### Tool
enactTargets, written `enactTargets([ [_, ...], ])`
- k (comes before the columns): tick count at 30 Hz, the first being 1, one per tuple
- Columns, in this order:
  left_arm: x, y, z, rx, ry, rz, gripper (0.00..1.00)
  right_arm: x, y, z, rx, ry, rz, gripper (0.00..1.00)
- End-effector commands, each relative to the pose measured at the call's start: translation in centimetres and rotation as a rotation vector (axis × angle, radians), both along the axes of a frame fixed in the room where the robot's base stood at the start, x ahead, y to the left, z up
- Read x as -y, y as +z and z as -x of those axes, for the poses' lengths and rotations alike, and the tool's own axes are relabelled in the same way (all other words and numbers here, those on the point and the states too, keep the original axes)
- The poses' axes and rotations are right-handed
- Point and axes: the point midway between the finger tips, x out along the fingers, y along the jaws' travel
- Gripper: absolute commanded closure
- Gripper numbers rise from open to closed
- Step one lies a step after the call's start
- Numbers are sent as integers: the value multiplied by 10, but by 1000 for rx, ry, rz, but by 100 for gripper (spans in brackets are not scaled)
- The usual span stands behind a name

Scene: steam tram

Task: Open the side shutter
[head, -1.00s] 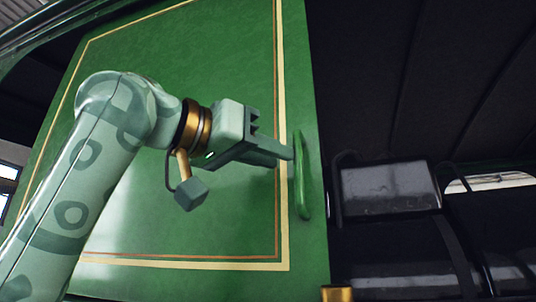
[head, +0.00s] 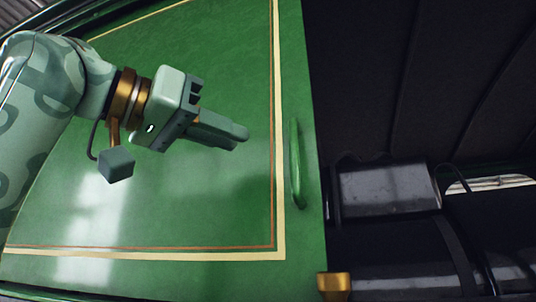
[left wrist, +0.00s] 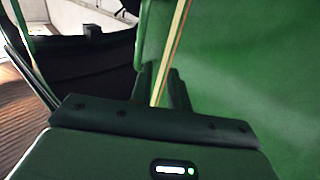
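The side shutter (head: 190,215) is a large green panel with cream and orange lining, filling the left and middle of the head view. Its upright green handle (head: 297,163) is near the right edge. My left gripper (head: 243,136) is in front of the panel, left of the handle and apart from it, fingers pointing right. In the left wrist view, the two fingers (left wrist: 160,88) stand apart with nothing between them except the panel's cream line behind. The panel (left wrist: 245,65) fills the right of that view. My right gripper is not in view.
Right of the panel's edge is a dark interior with black seats (head: 388,188) and a dark ribbed surface above. A brass fitting (head: 335,285) is at the panel's lower right corner. The left wrist view shows a slatted wooden floor (left wrist: 25,115) at left.

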Motion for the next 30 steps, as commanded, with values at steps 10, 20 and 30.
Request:
enactTargets([
  [10,-23,0,19,3,1,0,82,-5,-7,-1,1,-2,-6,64],
  [20,-45,0,36,2,1,1,82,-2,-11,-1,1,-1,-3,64],
  [30,-68,0,54,2,1,1,82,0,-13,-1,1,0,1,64],
])
